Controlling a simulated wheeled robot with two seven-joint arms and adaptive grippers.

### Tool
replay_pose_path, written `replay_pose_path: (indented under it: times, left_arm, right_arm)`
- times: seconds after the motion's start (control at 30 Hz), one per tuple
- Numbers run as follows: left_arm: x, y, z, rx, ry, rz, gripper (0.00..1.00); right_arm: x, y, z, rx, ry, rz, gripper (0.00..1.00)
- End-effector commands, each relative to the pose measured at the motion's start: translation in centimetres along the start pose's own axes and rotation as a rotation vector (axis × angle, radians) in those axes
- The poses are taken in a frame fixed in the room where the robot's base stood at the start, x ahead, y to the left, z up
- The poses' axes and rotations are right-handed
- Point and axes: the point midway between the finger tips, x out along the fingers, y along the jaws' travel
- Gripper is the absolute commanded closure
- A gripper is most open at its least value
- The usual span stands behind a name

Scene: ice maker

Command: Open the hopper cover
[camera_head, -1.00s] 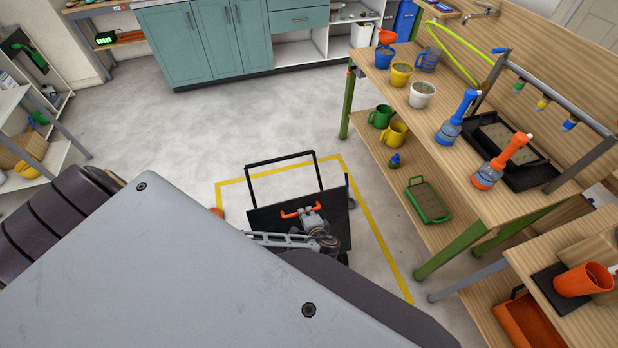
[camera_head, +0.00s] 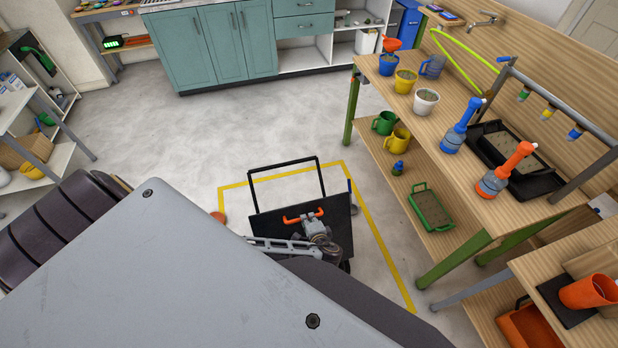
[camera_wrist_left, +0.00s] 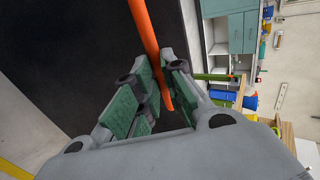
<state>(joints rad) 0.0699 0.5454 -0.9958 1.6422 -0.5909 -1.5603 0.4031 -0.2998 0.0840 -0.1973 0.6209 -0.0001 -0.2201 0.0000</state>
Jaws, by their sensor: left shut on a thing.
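A dark flat panel (camera_head: 273,222) with an orange handle (camera_head: 291,219) is low in the middle of the head view. I take it to be the hopper cover. My left gripper (camera_head: 314,224) is at the handle, with my own grey body in front of much of the arm. In the left wrist view the gripper (camera_wrist_left: 160,91) has its green-padded fingers shut on the orange handle (camera_wrist_left: 146,27). The dark panel (camera_wrist_left: 95,50) fills the area behind them. My right gripper does not show.
A black frame (camera_head: 285,168) rises behind the panel, within a yellow floor outline (camera_head: 375,228). A wooden bench (camera_head: 440,130) with cups and bottles stands to the right. Teal cabinets (camera_head: 215,45) are at the back.

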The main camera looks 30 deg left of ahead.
Motion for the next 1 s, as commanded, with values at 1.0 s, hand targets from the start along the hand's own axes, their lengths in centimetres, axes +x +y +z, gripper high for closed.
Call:
replay_pose_path:
  times: [1.0]
  left_arm:
    - [-0.8,-0.1,0.0,-0.001,0.0,-0.002,0.66]
  right_arm:
    - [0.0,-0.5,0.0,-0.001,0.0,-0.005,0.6]
